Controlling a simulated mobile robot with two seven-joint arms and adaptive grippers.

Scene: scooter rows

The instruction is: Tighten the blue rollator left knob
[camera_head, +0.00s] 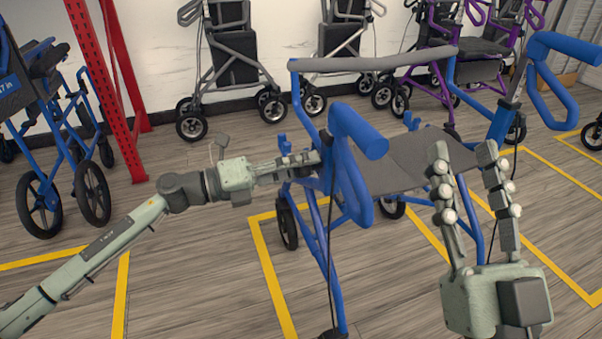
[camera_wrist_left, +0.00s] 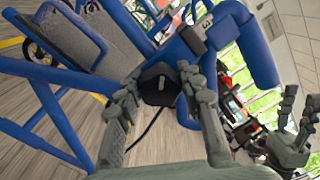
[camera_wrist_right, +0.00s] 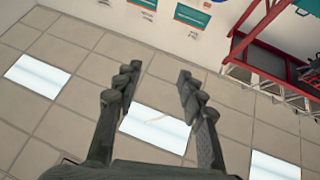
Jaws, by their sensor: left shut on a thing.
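The blue rollator (camera_head: 352,165) stands in front of me, with a grey seat and a grey back strap. Its black left knob (camera_wrist_left: 160,85) sits on the blue frame below the handle, between my left fingers in the left wrist view. My left gripper (camera_head: 316,159) is shut on this knob; in the head view the fingers largely hide it. My right gripper (camera_head: 463,152) is open and empty, raised in front of the rollator's right side. It also shows open in the right wrist view (camera_wrist_right: 158,76), pointing at the ceiling.
Another blue rollator (camera_head: 62,140) stands at the left, near a red upright rack (camera_head: 105,80). Grey walkers (camera_head: 232,55) and a purple rollator (camera_head: 455,55) line the white wall. Yellow lines (camera_head: 272,280) mark bays on the wood floor. The floor at front left is clear.

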